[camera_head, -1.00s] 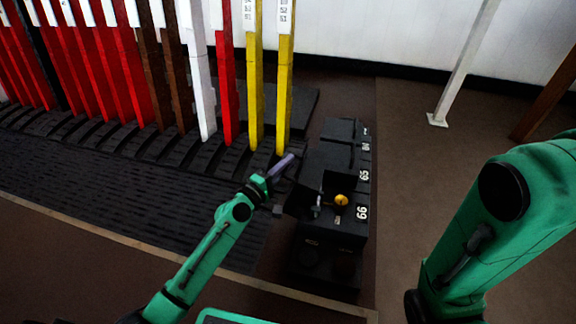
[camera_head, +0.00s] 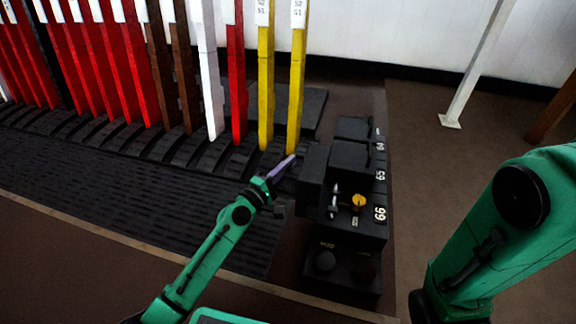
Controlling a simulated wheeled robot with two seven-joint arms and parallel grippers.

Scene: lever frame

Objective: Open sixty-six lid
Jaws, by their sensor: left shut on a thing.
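The black box numbered 66 (camera_head: 375,228) stands at the near end of the row of black boxes, right of center. A small metal lever (camera_head: 335,196) and a yellow knob (camera_head: 359,202) show on it. The dark sixty-six lid (camera_head: 312,165) appears raised at the box's left and rear; its outline blends with the other black parts. My left gripper (camera_head: 282,172) is at the lid's left edge, with a purple-grey finger pointing up and right. It appears shut on the lid, but the contact is hard to make out. My right gripper is out of view; only its arm shows.
The box numbered 65 (camera_head: 381,176) stands behind box 66. Tall yellow (camera_head: 266,80), red (camera_head: 236,85) and white (camera_head: 209,85) levers stand at the back left. Open brown floor (camera_head: 430,140) lies right of the boxes.

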